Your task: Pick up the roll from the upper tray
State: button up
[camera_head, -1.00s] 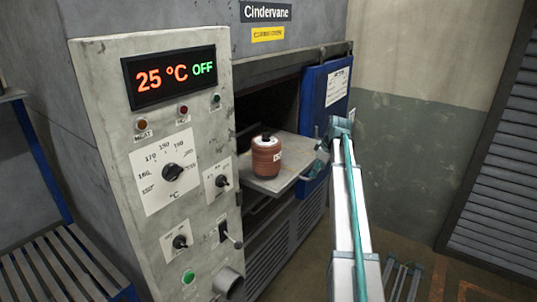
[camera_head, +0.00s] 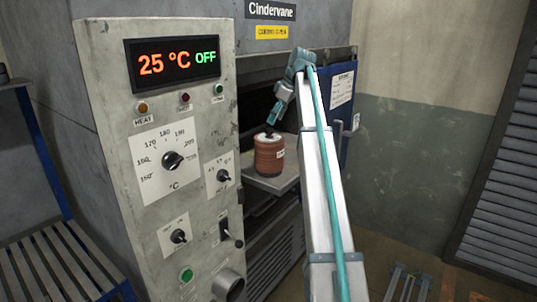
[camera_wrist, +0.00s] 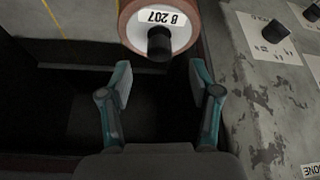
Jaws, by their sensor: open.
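The roll (camera_head: 268,158) is reddish brown with a white label and a dark core on top. It stands upright on the upper tray (camera_head: 278,186), which sticks out of the oven opening. In the wrist view the roll (camera_wrist: 183,28) is at the top, with a white label reading B 207 and the black core. My gripper (camera_head: 271,122) is just above the roll's top in the head view. In the wrist view my gripper (camera_wrist: 160,78) is open and empty, its two fingertips spread below the roll in the picture. The roll is not between the fingers.
The oven's control panel (camera_head: 165,70) stands left of the opening, with knobs and a 25 °C OFF display. The blue oven door (camera_head: 342,88) stands open at the right, partly behind my arm. A slatted rack (camera_head: 60,262) is at the far left.

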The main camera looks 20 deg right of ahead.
aim_at(270, 128)
jog(key=shift+p+x, duration=1.35)
jog(key=shift+x, duration=1.95)
grip_shut()
jog(key=shift+w+r, duration=0.1)
jog(key=shift+w, duration=0.05)
